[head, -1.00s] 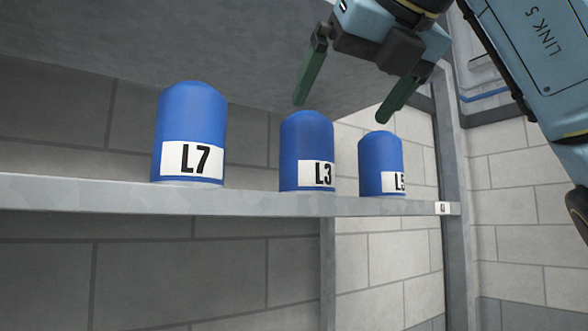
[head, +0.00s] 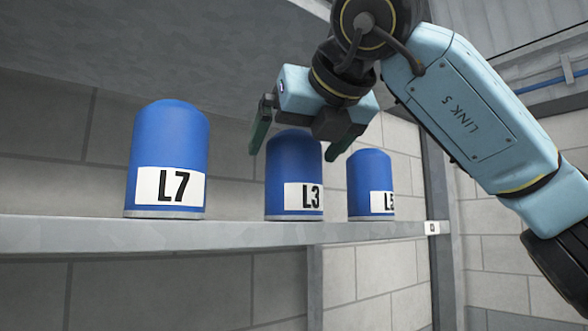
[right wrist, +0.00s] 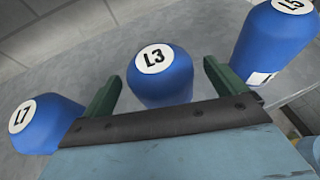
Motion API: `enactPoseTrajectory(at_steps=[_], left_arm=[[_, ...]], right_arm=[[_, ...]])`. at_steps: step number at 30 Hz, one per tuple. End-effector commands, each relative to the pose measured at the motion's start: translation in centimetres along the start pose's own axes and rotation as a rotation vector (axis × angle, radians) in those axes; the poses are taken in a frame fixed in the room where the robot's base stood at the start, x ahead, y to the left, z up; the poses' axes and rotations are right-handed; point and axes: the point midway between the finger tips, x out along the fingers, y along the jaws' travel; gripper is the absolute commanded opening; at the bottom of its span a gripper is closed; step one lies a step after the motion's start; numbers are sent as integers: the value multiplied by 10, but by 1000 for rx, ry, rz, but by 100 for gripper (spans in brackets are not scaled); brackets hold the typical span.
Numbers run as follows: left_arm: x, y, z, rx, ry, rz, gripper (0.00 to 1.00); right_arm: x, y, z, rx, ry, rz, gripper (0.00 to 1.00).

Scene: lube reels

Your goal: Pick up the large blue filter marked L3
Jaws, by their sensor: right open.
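The blue filter marked L3 (head: 293,172) stands upright on the shelf, between the other two filters. In the right wrist view its domed top with a round L3 label (right wrist: 160,78) shows between my fingers. My right gripper (head: 302,150) is open, with one finger on each side of the upper part of L3. In the right wrist view the right gripper (right wrist: 158,88) holds nothing, and gaps show between its green fingers and the filter. My left gripper is not in view.
The blue filter L7 (head: 168,155) stands to the left and the blue filter L5 (head: 370,180) close to the right, near my right finger. The grey metal shelf (head: 100,232) has a post at its right end. A grey panel (head: 190,50) lies above.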

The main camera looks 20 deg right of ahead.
Motion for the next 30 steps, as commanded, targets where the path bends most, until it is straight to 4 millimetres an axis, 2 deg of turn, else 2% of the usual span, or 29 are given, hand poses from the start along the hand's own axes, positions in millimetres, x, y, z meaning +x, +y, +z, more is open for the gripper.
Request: enactPoseTrajectory(at_steps=[3, 6, 13, 27, 30], left_arm=[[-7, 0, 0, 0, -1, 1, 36], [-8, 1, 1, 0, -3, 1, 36], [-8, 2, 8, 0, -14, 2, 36], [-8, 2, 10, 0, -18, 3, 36], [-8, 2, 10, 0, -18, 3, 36]], right_arm=[[16, 0, 1, 0, 3, -1, 96], [23, 0, 1, 0, 1, 0, 96], [25, 0, 0, 0, 0, 0, 96], [24, 0, 0, 0, 1, 0, 36], [24, 0, 1, 1, -2, 0, 34]])
